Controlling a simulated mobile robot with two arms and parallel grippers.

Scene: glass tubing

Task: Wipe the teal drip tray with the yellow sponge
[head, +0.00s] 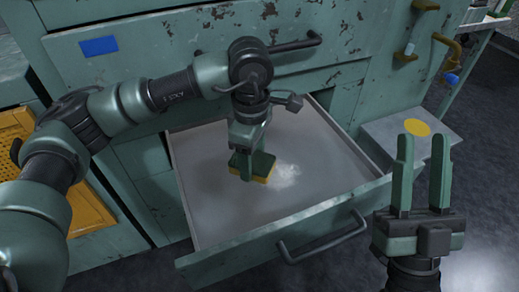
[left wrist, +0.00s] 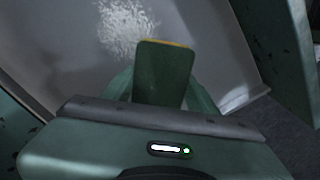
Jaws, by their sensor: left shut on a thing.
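The yellow sponge (head: 263,168) has a dark green top and a yellow underside. My left gripper (head: 245,160) is shut on it, inside a pulled-out teal drawer-like tray (head: 215,205) with a grey floor. The sponge is low over the floor; I cannot tell whether it touches. In the left wrist view the sponge (left wrist: 163,72) shows its green top between the fingers. A whitish smear (head: 286,172) lies just right of the sponge; whitish patches (left wrist: 125,25) also show in the left wrist view. My right gripper (head: 420,175) is open and empty, outside the tray at right.
The tray's front has a dark handle (head: 325,240). A worn teal cabinet (head: 170,45) stands behind, with another handle above the tray. A grey box with a yellow disc (head: 417,128) is at right. A yellow perforated panel (head: 85,205) is at left. Dark floor is free in front.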

